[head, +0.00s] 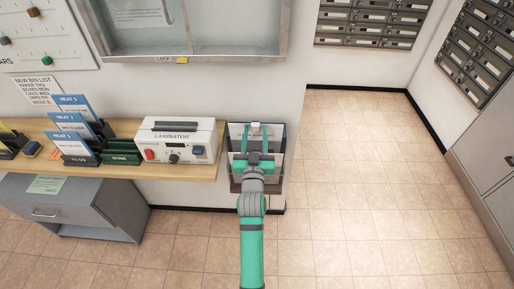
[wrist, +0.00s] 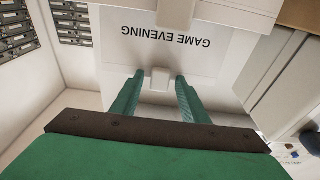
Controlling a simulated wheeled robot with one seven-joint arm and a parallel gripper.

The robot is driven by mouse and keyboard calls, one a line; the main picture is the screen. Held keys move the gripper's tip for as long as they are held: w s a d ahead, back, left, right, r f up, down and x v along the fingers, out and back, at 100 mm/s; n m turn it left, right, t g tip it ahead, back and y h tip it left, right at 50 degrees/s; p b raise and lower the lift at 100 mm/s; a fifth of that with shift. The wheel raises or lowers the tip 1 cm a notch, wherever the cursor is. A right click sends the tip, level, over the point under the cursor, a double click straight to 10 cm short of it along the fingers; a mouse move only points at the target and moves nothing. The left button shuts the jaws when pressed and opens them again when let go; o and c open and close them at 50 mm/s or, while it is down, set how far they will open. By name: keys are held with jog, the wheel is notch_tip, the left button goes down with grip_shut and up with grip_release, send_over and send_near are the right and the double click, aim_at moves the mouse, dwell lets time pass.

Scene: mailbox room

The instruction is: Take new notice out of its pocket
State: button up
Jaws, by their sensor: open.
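A wall pocket (head: 284,142) with a dark edge hangs on the wall right of the laminator. A white notice shows in it in the head view (head: 236,131), partly hidden behind my arm. In the wrist view the notice (wrist: 168,52) reads "GAME EVENING" upside down. A small pale tab (wrist: 160,76) stands out at the edge of the notice; it also shows in the head view (head: 255,127). My gripper (head: 254,157) is in front of the pocket. In the wrist view its two green fingers (wrist: 158,82) are apart, with the tab between their tips. I cannot tell whether they touch it.
A wooden shelf (head: 190,171) holds the laminator (head: 179,140) and several blue-topped card holders, left of the pocket. A glass-fronted notice case (head: 190,53) is above. A grey cabinet (head: 75,209) stands below the shelf. The tiled floor (head: 370,180) to the right is clear.

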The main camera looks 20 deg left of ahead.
jog(key=c, duration=1)
jog(key=shift+o, duration=0.2)
jog(key=s+d+r, duration=0.1)
jog(key=s+r, duration=0.2)
jog(key=r, duration=1.7)
jog(key=shift+s+r, duration=0.15)
jog(key=shift+s, duration=0.05)
jog(key=shift+r+v, duration=0.15)
jog(key=shift+v, duration=0.6)
jog(key=shift+r+v, duration=0.1)
jog(key=shift+v, duration=0.7)
jog(key=r+v, duration=0.1)
jog(key=v, duration=0.5)
jog(key=shift+s, duration=0.5)
jog(key=shift+d, duration=0.1)
